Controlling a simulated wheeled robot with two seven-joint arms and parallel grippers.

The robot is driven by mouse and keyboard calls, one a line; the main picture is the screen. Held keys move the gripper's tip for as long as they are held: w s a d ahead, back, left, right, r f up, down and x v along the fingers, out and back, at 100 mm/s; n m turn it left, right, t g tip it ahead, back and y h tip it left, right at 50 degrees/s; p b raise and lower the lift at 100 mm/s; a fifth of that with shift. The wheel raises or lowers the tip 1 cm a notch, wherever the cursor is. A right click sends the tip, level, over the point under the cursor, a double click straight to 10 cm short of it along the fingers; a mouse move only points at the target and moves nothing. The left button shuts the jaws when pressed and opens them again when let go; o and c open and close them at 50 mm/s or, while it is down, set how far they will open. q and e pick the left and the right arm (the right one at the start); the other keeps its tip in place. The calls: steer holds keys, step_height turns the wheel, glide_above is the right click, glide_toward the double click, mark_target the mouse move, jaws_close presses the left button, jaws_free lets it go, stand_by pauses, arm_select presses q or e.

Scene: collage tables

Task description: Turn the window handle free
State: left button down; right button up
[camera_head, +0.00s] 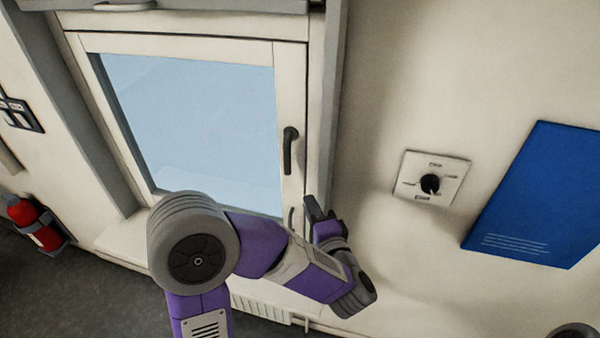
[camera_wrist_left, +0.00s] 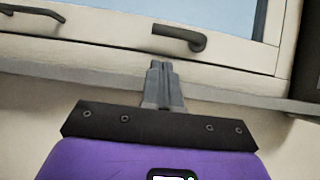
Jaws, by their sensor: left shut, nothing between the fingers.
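The window handle (camera_head: 288,150) is a dark lever on the right-hand frame of the window (camera_head: 190,120). Its lever hangs downward in the head view. In the left wrist view the handle (camera_wrist_left: 180,38) lies across the frame, just beyond the fingertips. My left gripper (camera_head: 311,206) is shut and empty. It is below and to the right of the handle. In the left wrist view its closed fingers (camera_wrist_left: 160,66) point at the window frame, with a gap seeming to separate them from the handle. My right gripper is out of view.
A second dark lever (camera_wrist_left: 35,14) shows at the left of the left wrist view. A white panel with a black knob (camera_head: 431,183) and a blue board (camera_head: 538,195) are on the wall at right. A red extinguisher (camera_head: 35,222) stands at left.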

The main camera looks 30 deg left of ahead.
mark_target(289, 154)
arm_select(q)
steer(key=p+x, duration=0.1)
steer(key=x, duration=0.9)
steer(key=shift+w+a+f, duration=0.1)
stand_by(0.4)
